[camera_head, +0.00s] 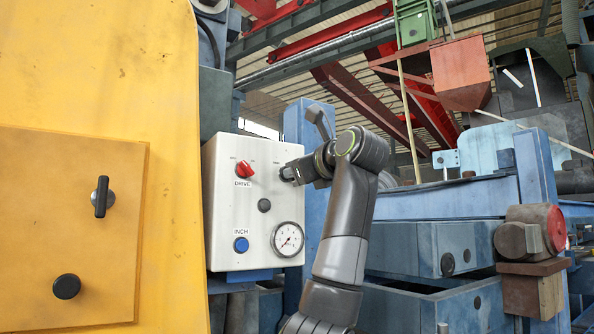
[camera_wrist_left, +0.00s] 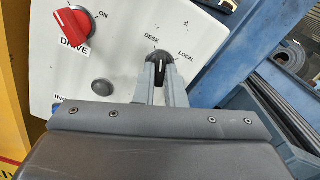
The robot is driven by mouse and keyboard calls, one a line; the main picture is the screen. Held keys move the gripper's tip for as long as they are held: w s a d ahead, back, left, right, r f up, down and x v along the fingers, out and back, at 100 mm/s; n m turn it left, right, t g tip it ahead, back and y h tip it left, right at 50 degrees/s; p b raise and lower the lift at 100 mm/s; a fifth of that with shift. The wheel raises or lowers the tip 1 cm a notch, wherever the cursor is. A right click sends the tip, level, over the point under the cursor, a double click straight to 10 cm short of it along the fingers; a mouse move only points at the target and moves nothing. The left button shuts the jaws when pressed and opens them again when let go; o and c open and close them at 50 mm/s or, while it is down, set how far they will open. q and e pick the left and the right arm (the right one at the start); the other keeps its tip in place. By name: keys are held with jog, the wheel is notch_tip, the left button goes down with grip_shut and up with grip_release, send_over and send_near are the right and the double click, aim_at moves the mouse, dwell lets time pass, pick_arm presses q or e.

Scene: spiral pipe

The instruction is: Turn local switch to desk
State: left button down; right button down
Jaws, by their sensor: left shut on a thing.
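The black local/desk switch (camera_wrist_left: 157,66) is on the white control panel (camera_head: 225,210), with DESK and LOCAL labels beside it in the left wrist view. Its white mark points roughly up in that view, closer to DESK than to LOCAL. My left gripper (camera_head: 288,173) is at the panel's upper right. In the left wrist view its fingers (camera_wrist_left: 158,75) are shut on the switch, one on each side. In the head view the gripper hides most of the switch. My right gripper is not in view.
The panel also carries a red DRIVE knob (camera_head: 244,169), a blue INCH button (camera_head: 241,244), a dark button (camera_head: 264,205) and a round gauge (camera_head: 288,239). A yellow machine body (camera_head: 95,80) stands close on the left. Blue machinery (camera_head: 440,215) fills the right.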

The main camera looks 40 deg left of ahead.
pick_arm(q)
jog(key=shift+n, duration=1.9)
jog(key=c, duration=1.5)
grip_release()
jog(key=shift+a, duration=0.1)
jog(key=shift+f, duration=0.1)
jog(key=b+v, duration=0.5)
jog(key=v, duration=1.2)
jog(key=shift+d, duration=0.3)
